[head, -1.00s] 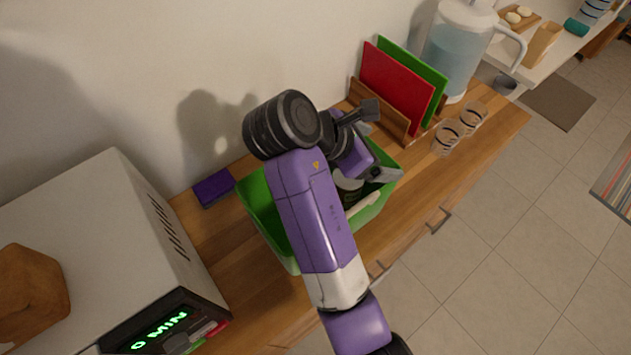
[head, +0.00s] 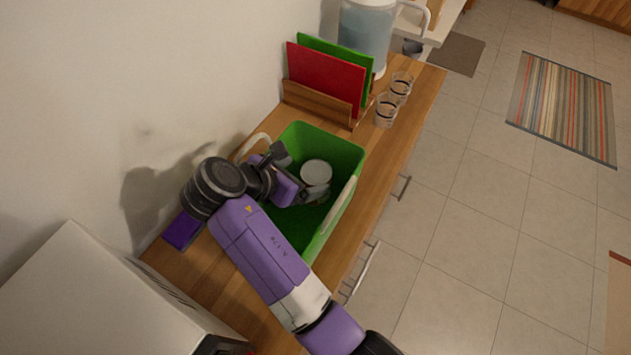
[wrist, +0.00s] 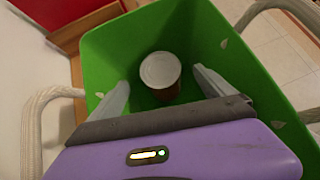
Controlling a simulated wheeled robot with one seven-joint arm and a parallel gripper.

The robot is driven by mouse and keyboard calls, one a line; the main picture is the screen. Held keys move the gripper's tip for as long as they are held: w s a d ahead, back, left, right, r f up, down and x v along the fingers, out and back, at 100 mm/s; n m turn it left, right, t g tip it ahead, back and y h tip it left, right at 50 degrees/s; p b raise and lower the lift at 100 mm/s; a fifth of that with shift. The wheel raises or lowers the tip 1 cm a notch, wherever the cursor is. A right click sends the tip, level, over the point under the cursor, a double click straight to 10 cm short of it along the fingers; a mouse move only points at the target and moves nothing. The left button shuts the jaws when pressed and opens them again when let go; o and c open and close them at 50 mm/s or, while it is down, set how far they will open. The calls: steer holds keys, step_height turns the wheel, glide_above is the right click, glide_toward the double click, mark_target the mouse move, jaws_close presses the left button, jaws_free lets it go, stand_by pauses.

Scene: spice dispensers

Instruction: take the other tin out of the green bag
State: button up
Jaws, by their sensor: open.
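The green bag (head: 348,163) stands open on the wooden counter, with a pale handle on each side; it fills much of the wrist view (wrist: 207,40). One tin (head: 316,172) with a whitish round lid stands upright inside it; the wrist view shows its lid and darker side (wrist: 160,72). My gripper (wrist: 160,90) is open and points down into the bag. Its two grey fingers are apart, one on either side of the tin in the wrist view. Whether they reach down to the tin's height I cannot tell. My arm hides the bag's near left part.
A rack (head: 318,103) with red and green boards stands behind the bag. Two glasses (head: 386,111) and a water jug (head: 366,35) are beyond. A purple box (head: 183,231) and a white appliance (head: 95,295) are at left.

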mark_target(315, 172)
steer(key=x, duration=0.6)
steer(key=shift+w+d+f+p, duration=0.15)
steer(key=shift+d+f+p, duration=0.05)
steer(key=shift+p, duration=0.1)
steer(key=c, duration=1.8)
steer(key=shift+r, duration=0.1)
steer(key=shift+c, duration=1.1)
